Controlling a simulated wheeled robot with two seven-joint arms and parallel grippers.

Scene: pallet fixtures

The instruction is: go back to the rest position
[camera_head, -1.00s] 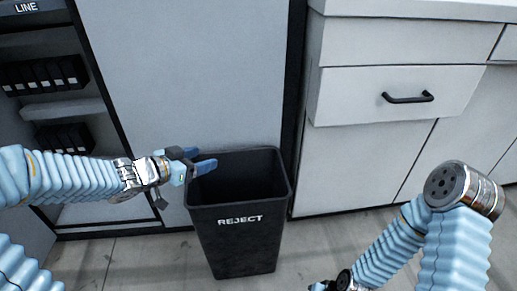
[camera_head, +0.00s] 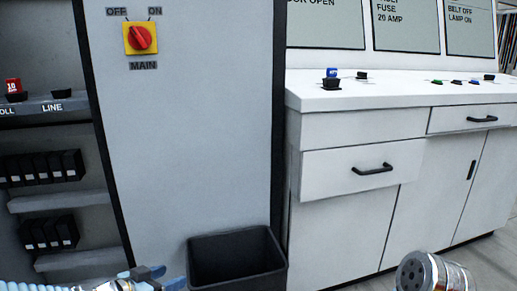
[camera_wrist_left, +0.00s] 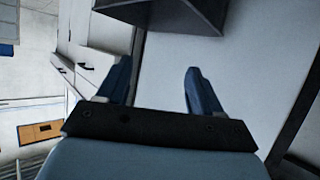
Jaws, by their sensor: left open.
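My left gripper (camera_head: 163,278) shows at the bottom edge of the head view, just left of the black reject bin (camera_head: 232,254). In the left wrist view its two blue fingers stand apart with nothing between them, so my left gripper (camera_wrist_left: 157,78) is open and empty. A dark box shape, which looks like the bin (camera_wrist_left: 165,14), is at the top of that view, beyond the fingertips. Of my right arm only a round metal joint shows at the bottom right of the head view. My right gripper is out of view.
A grey cabinet with a red MAIN switch (camera_head: 140,38) stands behind the bin. Shelves (camera_head: 60,198) with black parts are at the left. A white counter (camera_head: 390,95) is at the right; one drawer (camera_head: 360,172) juts out from its front.

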